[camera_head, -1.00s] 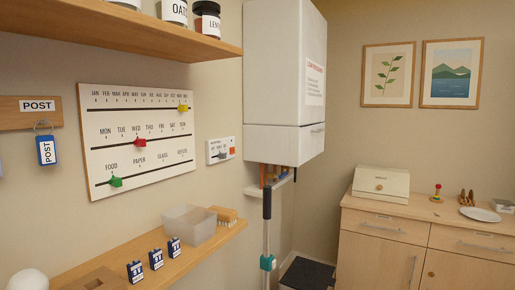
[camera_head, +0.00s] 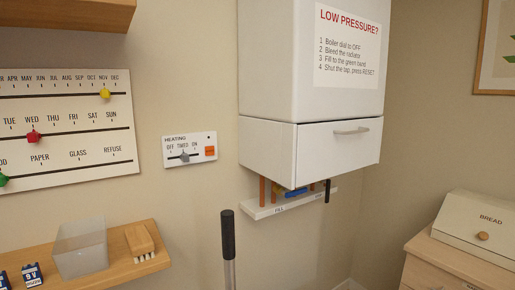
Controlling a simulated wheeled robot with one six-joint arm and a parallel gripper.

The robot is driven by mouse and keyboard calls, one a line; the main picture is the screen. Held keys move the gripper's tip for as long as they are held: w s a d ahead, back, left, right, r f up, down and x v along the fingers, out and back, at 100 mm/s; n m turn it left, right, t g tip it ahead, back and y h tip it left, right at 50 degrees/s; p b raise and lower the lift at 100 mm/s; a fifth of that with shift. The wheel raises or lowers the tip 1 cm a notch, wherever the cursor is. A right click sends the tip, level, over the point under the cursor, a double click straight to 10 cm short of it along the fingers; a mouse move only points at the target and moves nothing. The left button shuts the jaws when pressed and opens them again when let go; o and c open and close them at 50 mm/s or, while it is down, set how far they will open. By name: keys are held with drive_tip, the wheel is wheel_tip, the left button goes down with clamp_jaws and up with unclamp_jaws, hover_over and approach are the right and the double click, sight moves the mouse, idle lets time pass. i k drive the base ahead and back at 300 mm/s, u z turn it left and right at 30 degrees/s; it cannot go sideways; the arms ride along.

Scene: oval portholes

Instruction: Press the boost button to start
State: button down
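The white heating panel (camera_head: 190,149) is on the wall left of the boiler, labelled HEATING. It has a slider (camera_head: 184,157) under the words OFF, TIMED and ON, and the slider stands near the middle, by TIMED. At its right end is a small orange button (camera_head: 210,151); its lettering is too small to read. A small dark dot sits above the button. My gripper is not in view.
A white boiler (camera_head: 268,150) juts out right of the panel, with pipes and a FILL shelf (camera_head: 265,211) below. An upright pole with a black grip (camera_head: 228,235) stands below the panel. A shelf (camera_head: 140,262) at lower left holds a clear bin (camera_head: 80,252) and a brush (camera_head: 140,240).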

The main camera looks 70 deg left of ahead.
sight(210, 150)
drive_tip(key=i, duration=0.5)
drive_tip(key=u, duration=3)
drive_tip(key=i, duration=0.5)
drive_tip(key=u, duration=0.05)
